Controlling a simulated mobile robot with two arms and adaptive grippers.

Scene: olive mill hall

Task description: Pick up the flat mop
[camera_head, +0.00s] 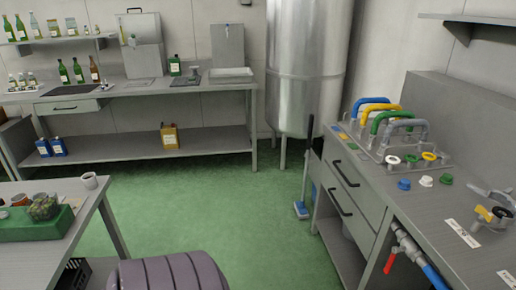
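The flat mop (306,165) stands upright on the green floor, beside the left end of the right-hand counter. Neither of my grippers is in view.
The right-hand counter (352,213) with drawers stands close to the mop. A big steel tank (307,70) rises behind it. A workbench (205,85) lines the back wall. A table (88,222) is at lower left, a ribbed purple-grey object (170,273) at bottom. The green floor (215,205) between is clear.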

